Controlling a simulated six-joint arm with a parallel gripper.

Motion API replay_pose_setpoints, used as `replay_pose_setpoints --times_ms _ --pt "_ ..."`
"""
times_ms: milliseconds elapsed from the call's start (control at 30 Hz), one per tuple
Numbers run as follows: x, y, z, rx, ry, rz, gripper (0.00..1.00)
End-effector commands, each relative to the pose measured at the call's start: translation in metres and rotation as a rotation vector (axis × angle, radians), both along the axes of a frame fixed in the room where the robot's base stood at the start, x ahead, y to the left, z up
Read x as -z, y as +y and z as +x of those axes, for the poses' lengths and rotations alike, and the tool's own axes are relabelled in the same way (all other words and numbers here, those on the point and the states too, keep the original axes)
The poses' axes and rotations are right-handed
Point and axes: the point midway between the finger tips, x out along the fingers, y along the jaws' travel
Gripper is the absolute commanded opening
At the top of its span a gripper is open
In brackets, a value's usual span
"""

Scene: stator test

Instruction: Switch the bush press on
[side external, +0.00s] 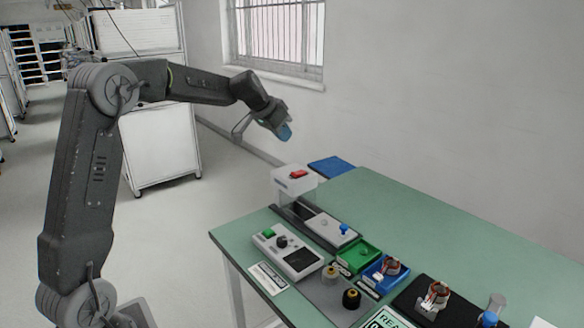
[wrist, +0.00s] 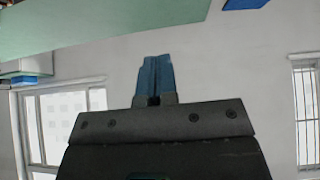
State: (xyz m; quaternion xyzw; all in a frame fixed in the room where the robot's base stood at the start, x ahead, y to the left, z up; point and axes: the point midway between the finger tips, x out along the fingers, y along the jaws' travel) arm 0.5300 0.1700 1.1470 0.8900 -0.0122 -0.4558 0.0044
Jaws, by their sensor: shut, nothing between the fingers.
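A pale press-like unit (side external: 294,184) with a red switch (side external: 298,174) on top stands at the far left end of the green table; I take it for the bush press. A grey base plate with a dark slot extends from it toward the front. Whether the switch is on or off is too small to tell. My gripper (side external: 284,131) is up in the air above and slightly left of the red switch, well apart from it. Its blue fingers (wrist: 153,78) are shut together and empty in the wrist view, with the wall behind them.
A control box (side external: 288,252) with a green button and black knob sits at the table's front left. A blue-knobbed plate (side external: 328,228), green tray (side external: 371,249), blue tray (side external: 371,274) and black mat (side external: 460,311) lie rightward. The table's back right (side external: 440,220) is clear.

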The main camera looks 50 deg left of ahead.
Motion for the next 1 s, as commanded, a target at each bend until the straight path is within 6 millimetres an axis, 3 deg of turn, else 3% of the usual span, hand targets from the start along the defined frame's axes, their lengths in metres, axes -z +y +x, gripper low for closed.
replay_pose_setpoints --times_ms 33,100,300,767,1000 --pt "0.010 0.019 0.010 -0.008 -0.005 0.002 0.00" --pt "0.019 0.038 0.019 -0.012 -0.016 0.005 0.00" --pt "0.035 0.070 0.033 -0.017 -0.035 0.016 0.00" --pt "0.038 0.076 0.036 -0.018 -0.039 0.019 0.00" --pt "0.060 0.075 0.052 -0.017 -0.036 0.016 0.00"
